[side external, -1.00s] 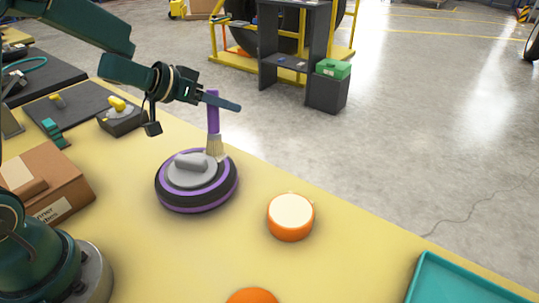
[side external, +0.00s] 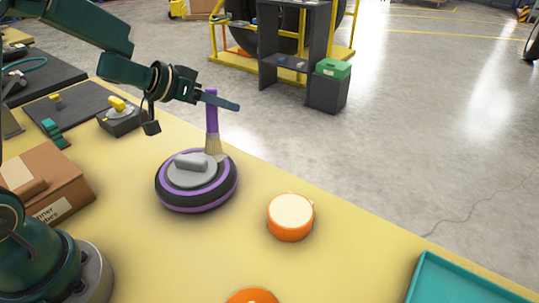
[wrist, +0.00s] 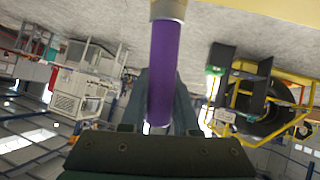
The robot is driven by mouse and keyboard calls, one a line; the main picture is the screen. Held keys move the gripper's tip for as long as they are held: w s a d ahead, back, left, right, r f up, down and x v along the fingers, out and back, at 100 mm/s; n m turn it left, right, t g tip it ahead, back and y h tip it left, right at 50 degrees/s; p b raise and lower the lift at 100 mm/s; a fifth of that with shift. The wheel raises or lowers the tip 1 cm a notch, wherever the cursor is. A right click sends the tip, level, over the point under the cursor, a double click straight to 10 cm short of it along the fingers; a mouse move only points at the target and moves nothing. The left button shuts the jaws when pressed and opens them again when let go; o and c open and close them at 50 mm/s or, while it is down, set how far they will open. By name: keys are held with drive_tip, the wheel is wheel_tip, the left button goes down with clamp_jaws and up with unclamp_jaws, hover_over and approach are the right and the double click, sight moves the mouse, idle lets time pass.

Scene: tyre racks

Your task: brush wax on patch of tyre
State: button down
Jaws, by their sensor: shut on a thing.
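A small tyre (side external: 222,190), black with purple bands, lies flat on the yellow table. A grey disc with a raised grip (side external: 192,168) sits on its top middle. My gripper (side external: 218,100) is above the tyre's far right side and is shut on a brush with a purple handle (side external: 211,115). The handle also shows between the jaws in the wrist view (wrist: 165,70). The brush is about upright, and its pale bristles (side external: 214,143) reach the tyre's upper right edge. I cannot tell a patch on the tyre there.
An orange pot with a cream top (side external: 290,215) stands right of the tyre. Another orange thing (side external: 252,296) is cut off at the bottom edge. A teal tray (side external: 462,280) is at the lower right. A cardboard box (side external: 45,182) is at left.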

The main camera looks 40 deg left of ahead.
drive_tip(key=shift+d, duration=0.2)
idle(2.1)
wheel_tip(320, 180, up, 7)
idle(0.9)
idle(0.3)
